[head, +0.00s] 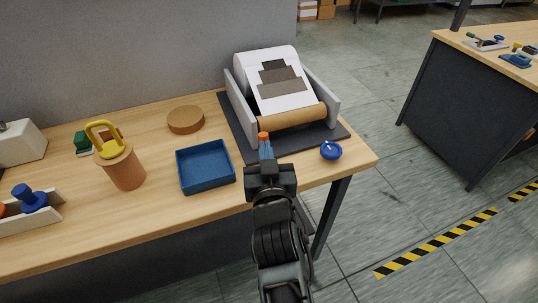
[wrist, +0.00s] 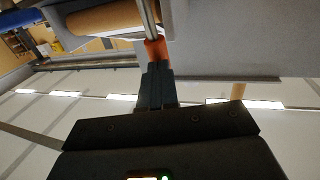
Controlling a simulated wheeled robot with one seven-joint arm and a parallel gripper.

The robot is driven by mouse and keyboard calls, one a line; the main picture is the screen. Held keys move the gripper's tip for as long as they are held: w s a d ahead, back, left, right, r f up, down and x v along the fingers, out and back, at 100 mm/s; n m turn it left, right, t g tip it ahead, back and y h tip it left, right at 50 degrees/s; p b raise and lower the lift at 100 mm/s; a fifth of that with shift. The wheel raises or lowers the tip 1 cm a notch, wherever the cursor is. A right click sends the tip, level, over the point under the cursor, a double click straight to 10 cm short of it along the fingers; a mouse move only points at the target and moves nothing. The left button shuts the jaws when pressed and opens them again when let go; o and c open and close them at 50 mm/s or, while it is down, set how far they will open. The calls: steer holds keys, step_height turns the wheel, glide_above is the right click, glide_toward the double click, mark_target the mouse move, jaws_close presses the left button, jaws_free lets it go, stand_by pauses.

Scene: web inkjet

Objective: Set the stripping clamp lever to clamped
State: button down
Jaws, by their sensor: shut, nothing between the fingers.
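The web machine (head: 333,103) has light grey side plates, a white printed sheet and a tan roller (head: 293,118) at its front. An orange knob (head: 264,137) by the roller's left end seems to be the clamp lever's tip. In the wrist view a metal rod (wrist: 147,18) ends in this orange knob (wrist: 155,49), beside the roller. My gripper (head: 266,156) is shut and empty, its fingertips right at the knob; it also shows in the wrist view (wrist: 157,72). I cannot tell whether they touch. The lever's base and any clamped marking are hidden or too small to read.
A blue tray (head: 188,187) lies left of my gripper, with a cork-coloured disc (head: 185,119) behind it. A tan cup with a yellow handle (head: 125,169) stands further left. A blue round knob (head: 331,150) sits at the table's right front. The floor right of the table is clear.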

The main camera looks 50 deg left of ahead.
steer(key=shift+w+a+r+b, duration=0.2)
steer(key=shift+a+b, duration=0.1)
steer(key=shift+a, duration=0.2)
steer(key=shift+w+a, duration=0.2)
steer(key=shift+a, duration=0.2)
steer(key=shift+w+a+r, duration=0.1)
steer(key=shift+a+r, duration=0.05)
steer(key=shift+w+a+g+h+p, duration=0.1)
steer(key=shift+a+g+h+p, duration=0.25)
steer(key=shift+g+h+p, duration=0.2)
steer(key=shift+a, duration=0.1)
